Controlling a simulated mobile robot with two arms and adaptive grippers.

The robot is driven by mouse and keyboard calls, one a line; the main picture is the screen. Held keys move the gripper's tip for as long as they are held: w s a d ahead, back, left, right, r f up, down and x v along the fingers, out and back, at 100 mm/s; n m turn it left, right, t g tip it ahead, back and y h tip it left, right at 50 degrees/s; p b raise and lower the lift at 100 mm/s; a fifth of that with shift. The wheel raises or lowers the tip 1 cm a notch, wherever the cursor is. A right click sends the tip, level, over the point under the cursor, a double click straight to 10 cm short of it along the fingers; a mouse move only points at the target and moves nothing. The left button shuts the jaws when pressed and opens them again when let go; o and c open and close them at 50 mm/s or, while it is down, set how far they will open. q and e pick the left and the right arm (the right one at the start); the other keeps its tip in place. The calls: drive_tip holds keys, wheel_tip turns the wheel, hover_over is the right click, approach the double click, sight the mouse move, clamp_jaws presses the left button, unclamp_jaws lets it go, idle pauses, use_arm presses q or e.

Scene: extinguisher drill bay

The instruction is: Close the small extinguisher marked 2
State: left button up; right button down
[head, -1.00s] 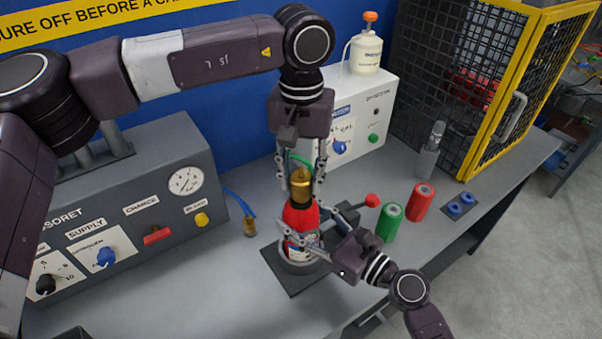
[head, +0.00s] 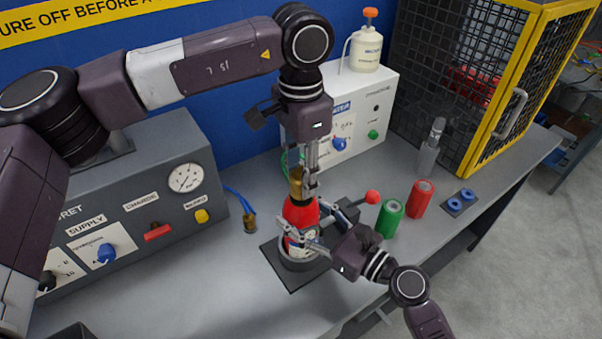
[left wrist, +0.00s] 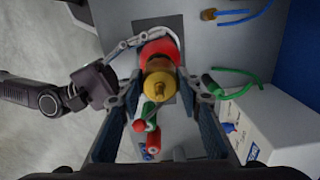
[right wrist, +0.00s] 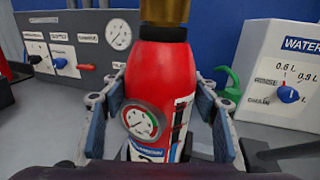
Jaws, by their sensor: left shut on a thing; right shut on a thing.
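The small red extinguisher (head: 299,214) stands upright in a grey round holder (head: 301,266) on a dark plate. It has a gauge (right wrist: 143,121) and a white-and-blue label; I cannot read its number surely. A brass valve head (head: 296,184) sits on its neck and shows from above in the left wrist view (left wrist: 160,84). My left gripper (head: 308,190), pointing down, is shut on the brass head. My right gripper (head: 303,240) is shut around the red body from the front right, with a finger on each side in the right wrist view (right wrist: 158,130).
A red-knobbed lever (head: 372,197) sticks out right of the holder, near green (head: 390,218) and red (head: 420,200) cylinders. A green hose (left wrist: 240,94) lies close to my left gripper. The supply panel (head: 130,205) is left; the water box (head: 350,120) is behind.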

use_arm(q)
drive_tip(key=o, duration=1.3)
drive_tip(key=shift+r, duration=2.3)
drive_tip(key=shift+c, duration=0.5)
